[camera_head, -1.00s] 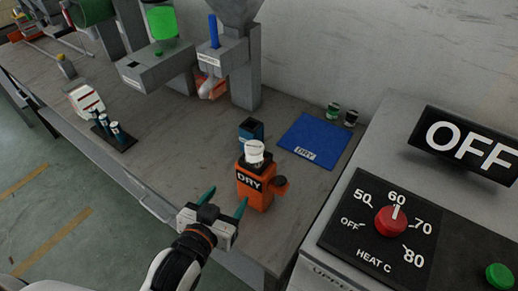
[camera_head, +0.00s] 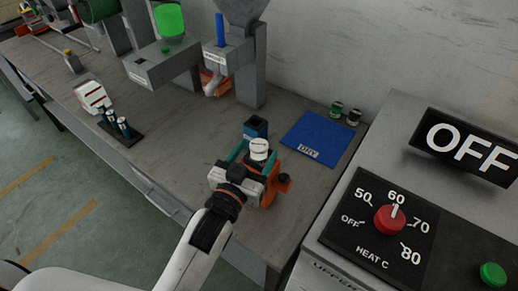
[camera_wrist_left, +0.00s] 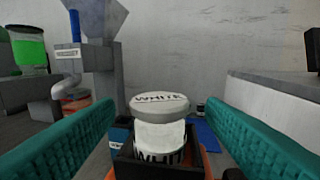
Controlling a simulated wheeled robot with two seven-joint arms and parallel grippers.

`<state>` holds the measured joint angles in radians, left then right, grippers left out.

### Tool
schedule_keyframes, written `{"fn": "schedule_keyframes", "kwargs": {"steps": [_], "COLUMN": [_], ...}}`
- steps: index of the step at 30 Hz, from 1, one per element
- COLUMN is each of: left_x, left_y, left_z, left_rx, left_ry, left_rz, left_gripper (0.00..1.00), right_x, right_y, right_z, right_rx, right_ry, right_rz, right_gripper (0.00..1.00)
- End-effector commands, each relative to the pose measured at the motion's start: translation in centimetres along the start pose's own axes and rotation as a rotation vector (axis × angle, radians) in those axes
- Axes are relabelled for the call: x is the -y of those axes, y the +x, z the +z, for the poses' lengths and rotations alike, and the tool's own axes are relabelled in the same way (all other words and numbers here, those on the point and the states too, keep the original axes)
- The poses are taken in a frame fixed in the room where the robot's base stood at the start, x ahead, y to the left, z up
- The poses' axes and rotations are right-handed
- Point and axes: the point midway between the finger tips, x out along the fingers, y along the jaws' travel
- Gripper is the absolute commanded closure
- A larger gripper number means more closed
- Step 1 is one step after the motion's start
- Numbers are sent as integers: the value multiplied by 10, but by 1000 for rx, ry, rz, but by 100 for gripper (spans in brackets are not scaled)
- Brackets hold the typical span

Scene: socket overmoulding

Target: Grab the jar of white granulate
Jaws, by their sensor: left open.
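The jar of white granulate (camera_head: 259,149) stands upright in the top of the orange holder (camera_head: 270,190) on the bench. In the left wrist view the jar (camera_wrist_left: 160,132) has a grey lid marked WHITE, and its lower part is hidden in the holder's dark opening. My left gripper (camera_head: 255,155) is open at the holder, its teal fingers on either side of the jar. In the left wrist view the fingers of this gripper (camera_wrist_left: 160,140) stand apart from the jar, with gaps on both sides. The right gripper is not in view.
A blue mat (camera_head: 314,138) marked DRY lies behind and to the right. Two small jars (camera_head: 345,114) stand near the wall. A small blue container (camera_head: 256,127) is just behind the holder. The heater panel (camera_head: 380,220) stands on the right.

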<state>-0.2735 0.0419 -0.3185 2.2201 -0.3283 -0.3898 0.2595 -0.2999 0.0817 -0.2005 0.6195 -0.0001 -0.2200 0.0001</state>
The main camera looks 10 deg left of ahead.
Motion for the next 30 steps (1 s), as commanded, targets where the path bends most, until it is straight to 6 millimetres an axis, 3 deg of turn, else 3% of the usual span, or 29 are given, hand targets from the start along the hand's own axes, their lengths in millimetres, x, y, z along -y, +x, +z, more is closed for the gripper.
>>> {"fn": "schedule_keyframes", "kwargs": {"steps": [9, 17, 26, 30], "left_x": [0, 0, 0, 0], "left_y": [43, 46, 45, 45], "left_z": [1, -1, -1, -1], "left_rx": [1, 0, 0, 0], "left_ry": [1, 1, 1, 1], "left_rz": [1, 0, 0, 0], "left_gripper": [36, 36, 83, 84], "right_x": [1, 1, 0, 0], "right_y": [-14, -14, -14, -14], "right_z": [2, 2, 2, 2], "right_rx": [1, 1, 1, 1], "right_ry": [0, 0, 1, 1], "right_rz": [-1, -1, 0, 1], "right_gripper": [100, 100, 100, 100]}}
